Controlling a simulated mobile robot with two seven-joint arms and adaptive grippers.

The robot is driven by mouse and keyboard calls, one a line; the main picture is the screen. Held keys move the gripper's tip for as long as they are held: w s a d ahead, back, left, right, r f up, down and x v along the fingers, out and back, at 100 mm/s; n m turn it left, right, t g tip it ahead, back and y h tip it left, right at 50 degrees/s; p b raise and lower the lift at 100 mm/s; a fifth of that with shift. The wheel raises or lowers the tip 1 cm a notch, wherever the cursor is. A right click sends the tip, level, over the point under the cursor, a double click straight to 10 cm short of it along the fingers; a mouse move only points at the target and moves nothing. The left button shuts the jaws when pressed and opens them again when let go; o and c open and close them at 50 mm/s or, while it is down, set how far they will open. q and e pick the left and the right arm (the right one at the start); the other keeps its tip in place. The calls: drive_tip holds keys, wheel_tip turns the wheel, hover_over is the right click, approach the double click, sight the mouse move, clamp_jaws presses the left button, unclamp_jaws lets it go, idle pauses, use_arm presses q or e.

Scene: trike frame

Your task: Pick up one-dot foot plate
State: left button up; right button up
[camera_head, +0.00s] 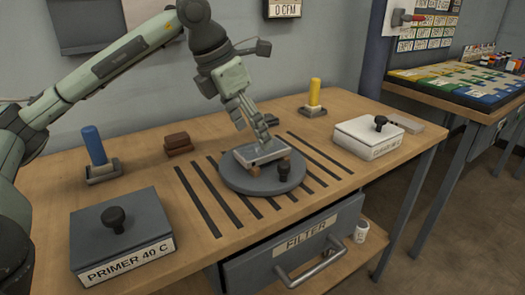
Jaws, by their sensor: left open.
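A light grey metal plate (262,153), possibly the foot plate, lies on the round dark grey turntable (237,183) in the middle of the bench. No dot marking can be made out on it. My left gripper (262,137) points down just above the plate, its fingers partly in front of the plate's far side. The gripper is open. Whether the fingers touch the plate cannot be told. Small brown pieces show at the plate's ends. My right gripper is not in view.
A dark PRIMER 40 C box (142,229) stands front left, a white box (366,139) at the right. A blue peg (94,145), brown blocks (178,143) and a yellow peg (315,92) stand behind. The FILTER drawer (305,242) is below.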

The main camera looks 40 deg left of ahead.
sight(258, 150)
use_arm(q)
drive_tip(key=shift+x, duration=2)
drive_tip(key=c, duration=1.3)
drive_tip(key=shift+w+r, duration=0.1)
drive_tip(key=shift+c, duration=0.9)
